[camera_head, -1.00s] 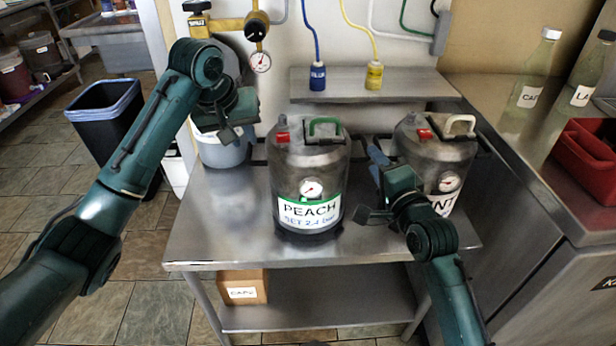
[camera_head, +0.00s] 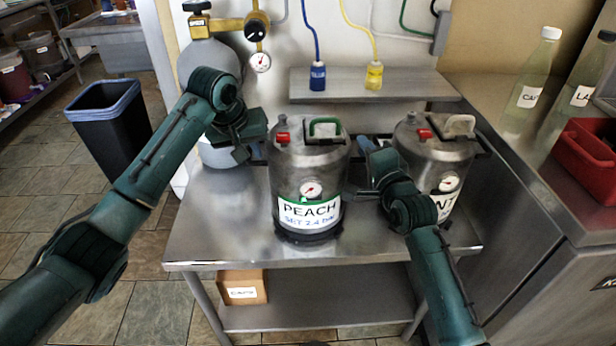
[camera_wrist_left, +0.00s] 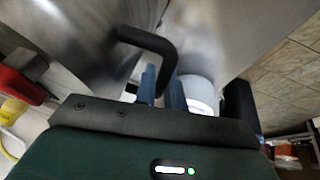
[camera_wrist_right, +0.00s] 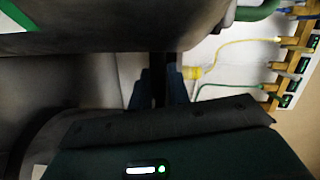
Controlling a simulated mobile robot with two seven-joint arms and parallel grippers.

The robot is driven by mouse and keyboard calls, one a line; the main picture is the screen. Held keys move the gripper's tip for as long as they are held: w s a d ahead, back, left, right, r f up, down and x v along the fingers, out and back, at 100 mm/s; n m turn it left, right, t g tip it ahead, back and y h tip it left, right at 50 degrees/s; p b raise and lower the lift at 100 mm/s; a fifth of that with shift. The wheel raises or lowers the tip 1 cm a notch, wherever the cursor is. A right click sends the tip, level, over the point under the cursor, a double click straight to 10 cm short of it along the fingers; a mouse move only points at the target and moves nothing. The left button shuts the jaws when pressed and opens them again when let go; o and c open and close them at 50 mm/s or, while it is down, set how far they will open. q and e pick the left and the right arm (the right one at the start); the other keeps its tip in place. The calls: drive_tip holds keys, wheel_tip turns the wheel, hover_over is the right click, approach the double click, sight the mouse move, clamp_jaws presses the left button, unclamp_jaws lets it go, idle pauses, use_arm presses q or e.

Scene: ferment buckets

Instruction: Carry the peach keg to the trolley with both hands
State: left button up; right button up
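The peach keg (camera_head: 309,180), a grey steel keg with a "PEACH" label, a gauge and a green top handle, stands upright on a steel table (camera_head: 225,235). My left gripper (camera_head: 250,143) is at its left side. In the left wrist view, the fingers (camera_wrist_left: 161,88) close around a black side handle (camera_wrist_left: 150,42). My right gripper (camera_head: 368,170) is at its right side, between two kegs. In the right wrist view, its fingers (camera_wrist_right: 160,88) close around a dark bar (camera_wrist_right: 163,65), seemingly the right side handle. I see no clear trolley.
A second keg (camera_head: 440,155) stands close on the right, partly behind my right arm. A grey cylinder (camera_head: 205,60) stands behind the left gripper. A small wall shelf (camera_head: 420,84) hangs behind. A box (camera_head: 243,287) sits on the lower shelf. A black bin (camera_head: 105,120) is left.

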use_arm(q)
clamp_jaws()
use_arm(e)
clamp_jaws()
drive_tip(key=shift+f, duration=0.1)
idle(0.6)
